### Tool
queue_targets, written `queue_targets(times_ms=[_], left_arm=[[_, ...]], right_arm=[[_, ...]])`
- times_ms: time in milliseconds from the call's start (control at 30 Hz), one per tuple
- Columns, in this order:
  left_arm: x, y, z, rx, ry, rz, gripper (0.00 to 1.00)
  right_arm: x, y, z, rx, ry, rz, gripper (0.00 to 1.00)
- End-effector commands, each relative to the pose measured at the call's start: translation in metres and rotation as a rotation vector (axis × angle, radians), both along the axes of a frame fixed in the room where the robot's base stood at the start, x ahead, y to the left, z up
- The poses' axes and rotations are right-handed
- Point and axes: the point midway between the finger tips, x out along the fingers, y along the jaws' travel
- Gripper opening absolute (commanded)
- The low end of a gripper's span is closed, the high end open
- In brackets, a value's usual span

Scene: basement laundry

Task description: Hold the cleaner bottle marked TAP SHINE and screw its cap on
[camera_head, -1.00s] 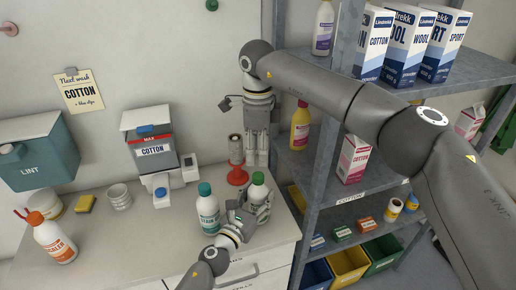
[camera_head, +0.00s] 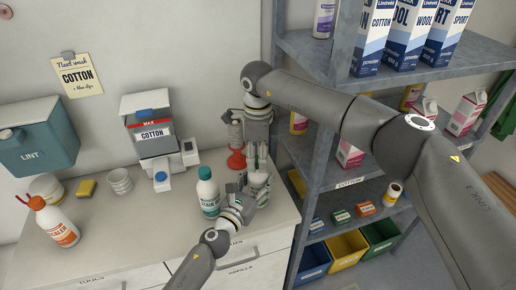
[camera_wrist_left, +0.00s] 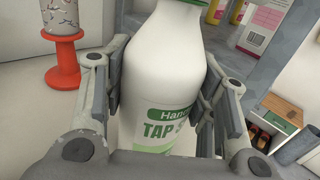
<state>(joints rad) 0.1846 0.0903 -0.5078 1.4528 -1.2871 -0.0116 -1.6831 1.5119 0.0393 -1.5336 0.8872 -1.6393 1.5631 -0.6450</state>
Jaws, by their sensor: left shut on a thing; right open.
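The white TAP SHINE bottle (camera_wrist_left: 165,75) stands upright between the fingers of my left gripper (camera_wrist_left: 170,110) in the left wrist view; its top is out of that frame. In the head view the bottle (camera_head: 258,184) is partly covered by my left gripper (camera_head: 250,193), which is shut on it near the counter's right end. My right gripper (camera_head: 258,158) points down from above, right over the bottle's top. Its fingers are open around the cap area. The green cap is mostly hidden there, and I cannot tell whether the fingers touch it.
A teal-capped bottle (camera_head: 208,192) stands close left of my left gripper. A red stand (camera_head: 236,160) is just behind. A grey shelf (camera_head: 318,150) rises at right.

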Motion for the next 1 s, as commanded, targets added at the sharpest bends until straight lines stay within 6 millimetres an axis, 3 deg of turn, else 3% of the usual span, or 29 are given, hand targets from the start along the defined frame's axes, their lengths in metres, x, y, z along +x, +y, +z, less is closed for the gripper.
queue_targets(times_ms=[267,600,767,1000], left_arm=[[0.0002,0.0001,0.0001,0.000,0.000,0.000,0.00],[0.0001,0.0000,0.0001,0.000,0.000,0.000,0.00],[0.0001,0.0000,0.0001,0.000,0.000,0.000,0.00],[0.0000,0.0000,0.0001,0.000,0.000,0.000,0.00]], right_arm=[[-0.0001,0.0001,-0.0009,0.000,0.000,0.000,0.44],[-0.0001,0.0001,-0.0007,0.000,0.000,0.000,0.00],[-0.0001,0.0001,-0.0006,0.000,0.000,-0.028,0.00],[-0.0001,0.0002,-0.0007,0.000,-0.001,-0.340,0.00]])
